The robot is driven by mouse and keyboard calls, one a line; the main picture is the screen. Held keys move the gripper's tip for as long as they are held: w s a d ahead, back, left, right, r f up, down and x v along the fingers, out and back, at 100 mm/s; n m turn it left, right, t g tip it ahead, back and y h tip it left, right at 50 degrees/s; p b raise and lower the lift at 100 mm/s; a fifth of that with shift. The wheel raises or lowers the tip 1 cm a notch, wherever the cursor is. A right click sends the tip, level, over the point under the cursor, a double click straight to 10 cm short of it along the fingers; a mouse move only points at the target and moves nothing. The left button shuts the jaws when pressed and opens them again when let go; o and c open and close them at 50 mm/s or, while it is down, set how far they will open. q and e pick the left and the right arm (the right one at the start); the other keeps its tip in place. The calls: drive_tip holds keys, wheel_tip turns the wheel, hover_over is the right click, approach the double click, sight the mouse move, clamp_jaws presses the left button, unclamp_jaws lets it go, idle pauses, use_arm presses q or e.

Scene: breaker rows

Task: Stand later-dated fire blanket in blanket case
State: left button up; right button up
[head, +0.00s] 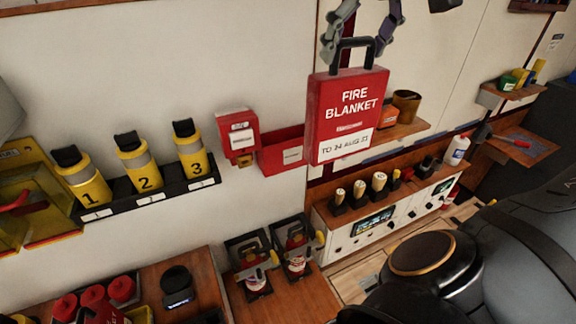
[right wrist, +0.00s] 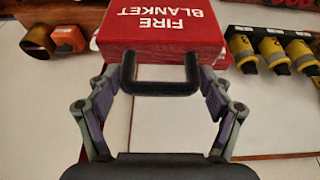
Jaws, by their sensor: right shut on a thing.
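A red fire blanket (head: 332,88) with a black handle hangs upright in the air; its white label seems to read "TO 24 AUG 33". My right gripper (head: 358,45) is shut on its handle, from above. The right wrist view shows the handle between the fingers and the red case of the blanket (right wrist: 160,32) beyond. My left gripper is not in view.
A red box (head: 237,135) is on the wall left of the holder. Several numbered yellow cylinders (head: 137,163) stand in a black rack (head: 150,195) further left. A wooden shelf (head: 405,130) with a brown cup (head: 406,104) is behind the blanket at right. A control panel is below.

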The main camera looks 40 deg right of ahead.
sight(353, 72)
wheel_tip(353, 72, down, 6)
drive_tip(key=b, duration=0.5)
drive_tip(key=shift+w+f, duration=0.1)
drive_tip(key=shift+w, duration=0.05)
